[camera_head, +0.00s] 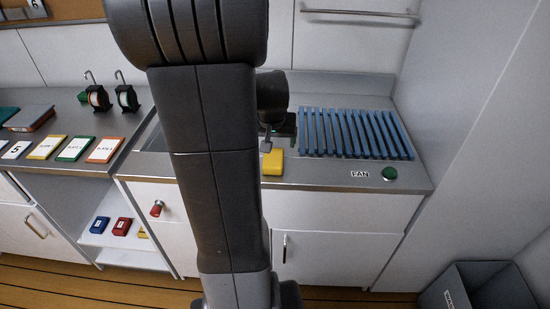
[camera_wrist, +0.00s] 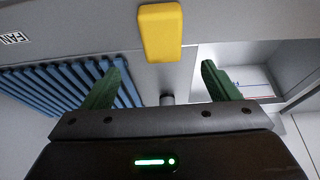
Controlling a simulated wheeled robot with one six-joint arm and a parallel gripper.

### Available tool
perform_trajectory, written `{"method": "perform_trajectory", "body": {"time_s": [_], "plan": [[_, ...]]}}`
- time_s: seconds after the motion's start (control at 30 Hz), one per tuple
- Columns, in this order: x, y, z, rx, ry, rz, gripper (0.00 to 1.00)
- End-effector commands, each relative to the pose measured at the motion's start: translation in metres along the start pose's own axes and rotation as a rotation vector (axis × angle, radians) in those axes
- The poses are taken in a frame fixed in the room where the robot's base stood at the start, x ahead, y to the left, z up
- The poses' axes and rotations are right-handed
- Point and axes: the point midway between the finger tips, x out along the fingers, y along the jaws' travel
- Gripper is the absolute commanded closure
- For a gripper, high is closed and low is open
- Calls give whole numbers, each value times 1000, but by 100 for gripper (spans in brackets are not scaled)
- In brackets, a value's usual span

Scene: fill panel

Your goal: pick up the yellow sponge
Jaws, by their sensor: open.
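The yellow sponge (camera_head: 273,162) lies on the grey metal counter, just left of the blue slatted rack and partly beside my dark arm. In the wrist view the yellow sponge (camera_wrist: 160,32) is beyond the fingertips, near the top middle. My gripper (camera_wrist: 156,75) has two green fingers spread apart with nothing between them. The sponge lies ahead of the gap between the fingers, apart from both. In the head view my gripper (camera_head: 267,144) is small and mostly hidden behind my arm, close to the sponge.
The blue slatted rack (camera_head: 355,133) stands right of the sponge. A green button (camera_head: 390,173) sits by a FAN label (camera_head: 360,174) at the front edge. A sink recess (camera_wrist: 235,75) shows beside the right finger. Labelled cards (camera_head: 75,148) lie on the left counter. A grey bin (camera_head: 485,287) stands lower right.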

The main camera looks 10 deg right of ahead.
Motion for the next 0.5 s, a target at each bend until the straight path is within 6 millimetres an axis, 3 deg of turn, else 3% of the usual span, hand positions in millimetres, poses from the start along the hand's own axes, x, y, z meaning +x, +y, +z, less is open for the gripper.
{"method": "perform_trajectory", "body": {"time_s": [0.2, 0.5], "plan": [[36, 0, 1, -1, -3, 1, 18], [53, -1, 1, -1, -1, 0, 18]]}}
